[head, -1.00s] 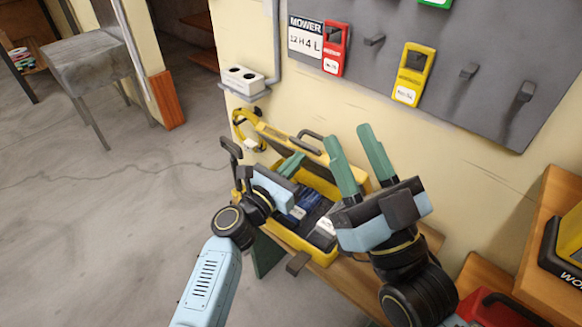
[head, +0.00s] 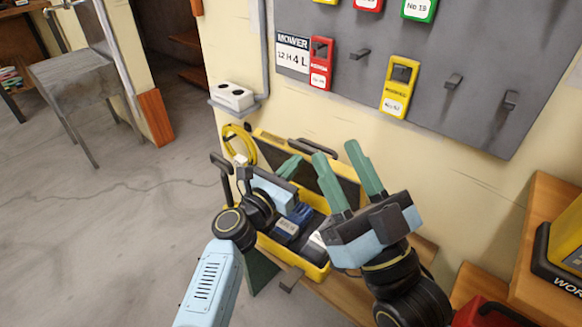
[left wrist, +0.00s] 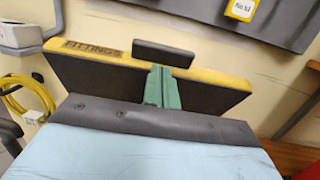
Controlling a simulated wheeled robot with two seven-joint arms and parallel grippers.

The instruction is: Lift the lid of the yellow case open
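The yellow case (head: 316,271) sits on a wooden bench with its lid (head: 275,142) raised, the dark inside facing me. In the left wrist view the lid (left wrist: 95,76) shows a yellow edge marked FITTINGS and a black handle (left wrist: 164,53). My left gripper (head: 290,167) is over the case. Its green fingers, together in the left wrist view (left wrist: 160,86), stand against or just before the lid's inner face; contact is unclear. My right gripper (head: 345,172) is open and empty, in front of the case's right part, its fingers pointing up and partly hiding the lid.
Blue packs (head: 290,226) and dark parts lie in the case. A yellow coiled hose (head: 237,142) hangs on the wall behind, below a socket box (head: 233,97). A grey board (head: 440,70) with tags is above. A wooden shelf (head: 535,240) stands at right.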

